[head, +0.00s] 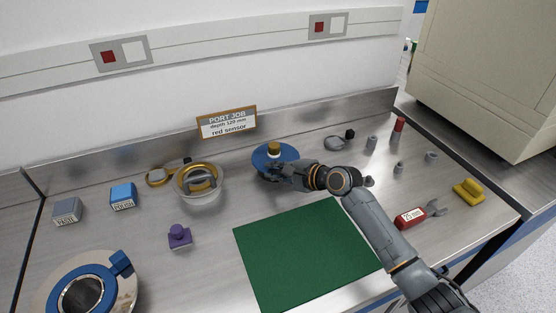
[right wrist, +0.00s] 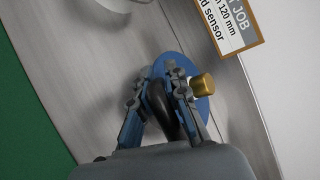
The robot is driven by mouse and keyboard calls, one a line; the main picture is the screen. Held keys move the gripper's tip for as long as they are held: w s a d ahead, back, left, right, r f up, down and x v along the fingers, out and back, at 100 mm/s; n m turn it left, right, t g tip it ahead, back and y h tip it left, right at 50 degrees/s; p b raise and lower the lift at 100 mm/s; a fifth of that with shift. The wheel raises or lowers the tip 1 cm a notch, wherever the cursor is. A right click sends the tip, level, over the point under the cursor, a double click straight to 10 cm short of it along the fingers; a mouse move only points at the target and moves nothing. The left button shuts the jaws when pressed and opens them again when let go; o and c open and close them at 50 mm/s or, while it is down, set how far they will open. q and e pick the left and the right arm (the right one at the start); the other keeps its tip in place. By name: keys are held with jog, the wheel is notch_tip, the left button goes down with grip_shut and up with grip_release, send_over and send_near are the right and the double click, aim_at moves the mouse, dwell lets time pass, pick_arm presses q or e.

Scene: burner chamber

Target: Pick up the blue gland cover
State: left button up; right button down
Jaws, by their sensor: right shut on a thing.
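The blue gland cover (head: 262,160) is a blue disc with a brass knob, at the back middle of the steel bench in the head view. It also shows in the right wrist view (right wrist: 204,106), with a black curved handle between my fingers. My right gripper (head: 278,177) reaches it from the right and front, and in the right wrist view (right wrist: 157,92) it is shut on that handle. The cover appears tilted in the head view; whether it touches the bench is hard to tell. My left gripper is not in view.
A green mat (head: 305,252) lies in front. A glass bowl with a brass ring (head: 198,184) stands left of the cover, a purple knobbed block (head: 179,237) nearer. A sign (head: 227,122) stands behind. A red-handled wrench (head: 420,214) and several small parts lie on the right.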

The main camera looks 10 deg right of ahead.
jog(key=shift+w+r, duration=0.1)
jog(key=shift+r, duration=0.5)
jog(key=s+d+r+b, duration=0.2)
jog(key=s+d+r, duration=0.1)
jog(key=s+r, duration=0.9)
jog(key=shift+s+d, duration=0.15)
jog(key=shift+s, duration=0.75)
jog(key=c, duration=1.9)
grip_release()
grip_shut()
